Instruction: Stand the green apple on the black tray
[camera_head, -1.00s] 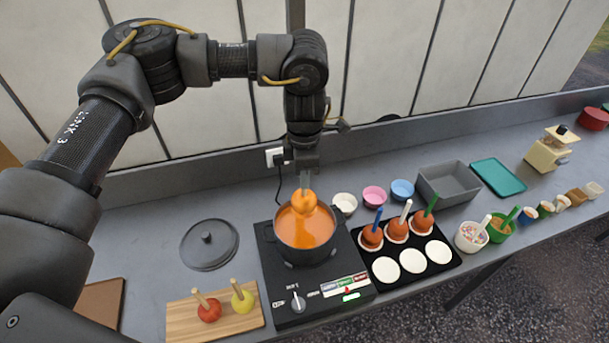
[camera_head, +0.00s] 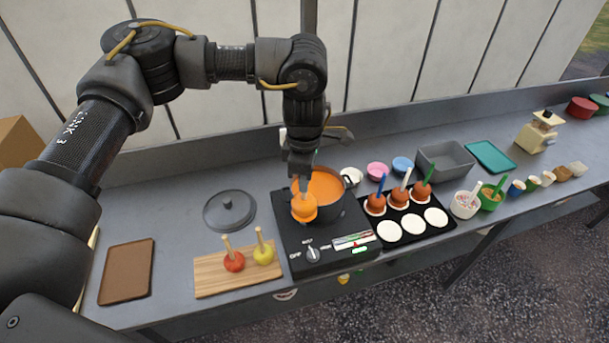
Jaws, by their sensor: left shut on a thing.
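My left gripper (camera_head: 300,176) points down and is shut on the stick of an apple coated in orange caramel (camera_head: 304,206). The coating hides the skin, so I cannot tell if it is the green apple. The coated apple overlaps the near left rim of the pot (camera_head: 336,212) of orange caramel in the picture. No bare green apple is in view. The black tray (camera_head: 407,211) lies right of the pot. Its back row holds three coated apples with blue, white and green sticks; three white discs in its front row are bare. My right gripper is not in view.
The pot stands on a black hotplate (camera_head: 292,262). A wooden board (camera_head: 212,280) with a red and a yellow apple, a dark lid (camera_head: 229,209) and a brown tray (camera_head: 127,270) are left. Small bowls, a grey bin (camera_head: 445,160) and topping cups lie behind and right of the black tray.

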